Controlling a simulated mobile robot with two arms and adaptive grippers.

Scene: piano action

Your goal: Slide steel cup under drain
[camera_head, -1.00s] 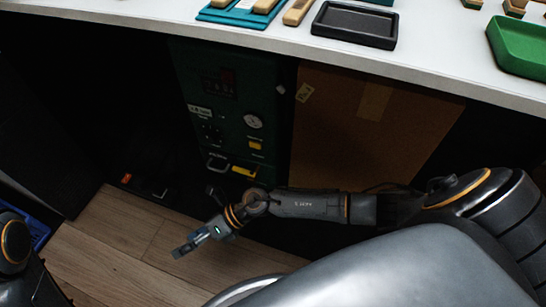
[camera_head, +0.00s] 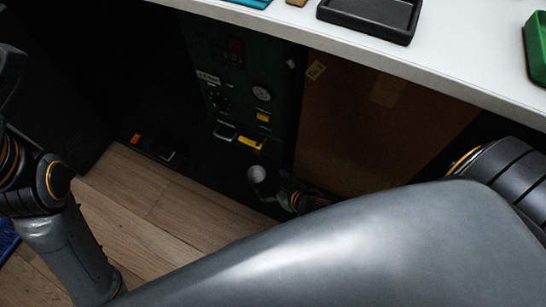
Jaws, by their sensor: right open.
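A small grey round thing (camera_head: 257,173), likely the steel cup, sits on the dark floor in front of the green machine (camera_head: 230,70). A yellow part (camera_head: 250,142) low on the machine is just above it in the picture; I cannot make out which part is the drain. My right gripper (camera_head: 280,188) is low beside the cup, to its right, and open. It is dark and partly hidden by my body, so I cannot tell whether it touches the cup. Of my left arm only links show at the left; its gripper is out of view.
A white tabletop (camera_head: 440,65) overhangs the machine, bearing a black tray (camera_head: 370,14) and a green tray (camera_head: 538,50). A brown panel (camera_head: 375,120) stands right of the machine. A dark object with an orange end (camera_head: 152,148) lies left. Wooden floor (camera_head: 150,195) is clear.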

